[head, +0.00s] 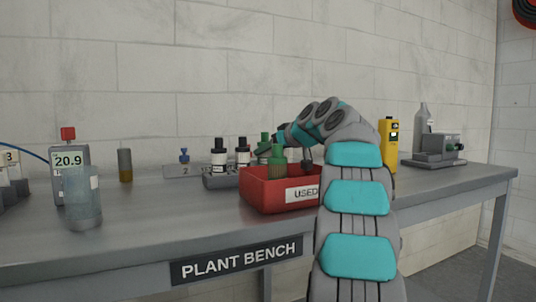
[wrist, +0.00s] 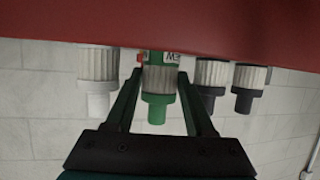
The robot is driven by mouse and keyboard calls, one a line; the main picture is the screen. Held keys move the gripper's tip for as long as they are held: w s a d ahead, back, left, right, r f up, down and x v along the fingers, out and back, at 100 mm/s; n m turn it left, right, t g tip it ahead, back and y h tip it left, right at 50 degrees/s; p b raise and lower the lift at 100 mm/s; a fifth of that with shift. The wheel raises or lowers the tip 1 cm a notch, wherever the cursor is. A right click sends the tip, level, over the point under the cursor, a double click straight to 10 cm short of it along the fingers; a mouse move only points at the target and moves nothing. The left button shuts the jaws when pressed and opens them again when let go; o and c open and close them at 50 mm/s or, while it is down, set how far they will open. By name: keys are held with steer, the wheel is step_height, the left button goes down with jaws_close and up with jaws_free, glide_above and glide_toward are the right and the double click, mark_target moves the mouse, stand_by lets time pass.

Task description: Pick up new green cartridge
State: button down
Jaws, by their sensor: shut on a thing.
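The new green cartridge (wrist: 158,100) is between the two fingers of my gripper (wrist: 160,78) in the wrist view, which is upside down. My gripper is shut on it. Part of a white label with inverted letters shows on its body. In the head view the held green cartridge (head: 265,143) stands upright at the rack behind the red bin. Whether it is clear of the rack cannot be told. Another green cartridge (head: 277,162) stands in the red bin (head: 262,194), labelled USED.
Black-capped cartridges (head: 219,157) stand in the grey rack (head: 218,181); a white-tipped one (wrist: 97,85) flanks my gripper. The red bin is close in front. A yellow device (head: 389,140) stands right of my arm.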

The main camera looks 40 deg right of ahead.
steer(key=shift+r+p, duration=1.05)
steer(key=shift+r, duration=1.65)
step_height(320, 180, up, 3)
steer(key=p, duration=0.2)
steer(key=shift+r+p, duration=0.2)
steer(key=shift+p, duration=0.2)
